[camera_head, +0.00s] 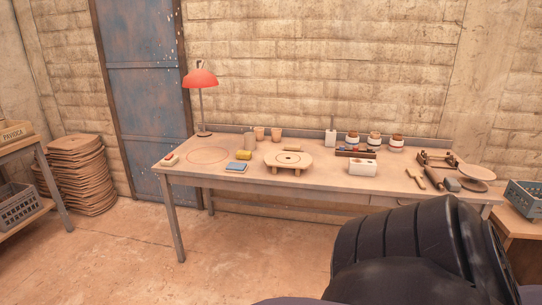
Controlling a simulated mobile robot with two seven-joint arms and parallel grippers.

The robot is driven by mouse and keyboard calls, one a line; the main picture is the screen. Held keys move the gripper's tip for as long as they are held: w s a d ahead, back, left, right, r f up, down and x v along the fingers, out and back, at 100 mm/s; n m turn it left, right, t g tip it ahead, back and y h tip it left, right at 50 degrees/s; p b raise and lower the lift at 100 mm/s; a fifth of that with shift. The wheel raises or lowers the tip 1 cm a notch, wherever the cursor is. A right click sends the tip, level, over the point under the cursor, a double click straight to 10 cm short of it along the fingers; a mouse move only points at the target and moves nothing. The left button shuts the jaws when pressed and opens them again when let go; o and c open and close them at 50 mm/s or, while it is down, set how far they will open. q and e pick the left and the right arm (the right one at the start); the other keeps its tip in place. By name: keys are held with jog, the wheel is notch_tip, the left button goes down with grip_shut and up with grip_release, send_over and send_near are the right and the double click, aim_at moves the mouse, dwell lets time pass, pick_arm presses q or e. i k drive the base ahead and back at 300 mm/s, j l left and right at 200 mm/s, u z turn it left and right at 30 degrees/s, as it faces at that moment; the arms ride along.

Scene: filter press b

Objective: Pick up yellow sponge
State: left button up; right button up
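A small yellow sponge (243,155) lies on the worktable (220,177), left of its middle. It sits between a blue flat block (236,167) in front of it and a round wooden stand (289,160) to its right. It is some way off from me, across open floor. Neither of my grippers shows in the head view. A large dark padded shape fills the lower right and hides part of the table's front and the floor there.
On the table stand a red lamp (201,79), two tan cups (267,134), several lidded jars (374,141), a white box (362,167) and tools at the right. A stack of round brown pieces (80,175) stands left. The floor (140,245) before the table's left half is clear.

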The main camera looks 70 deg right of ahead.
aim_at(243, 155)
jog(key=z, duration=2.2)
jog(key=i+j+z, duration=0.45)
jog(key=z, duration=0.25)
jog(key=i+j, duration=0.1)
jog(key=j, duration=0.2)
jog(key=i+j+z, duration=0.15)
jog(key=j, duration=0.15)
jog(key=i+j, duration=0.1)
jog(key=j, duration=0.2)
jog(key=i+j, duration=0.15)
jog(key=j, duration=0.15)
jog(key=i+j, duration=0.15)
jog(key=j, duration=0.2)
jog(key=i+j+z, duration=0.1)
jog(key=j, duration=0.2)
jog(key=i+j, duration=0.15)
jog(key=j, duration=0.2)
jog(key=i+j, duration=0.15)
jog(key=j, duration=0.15)
jog(key=z, duration=0.05)
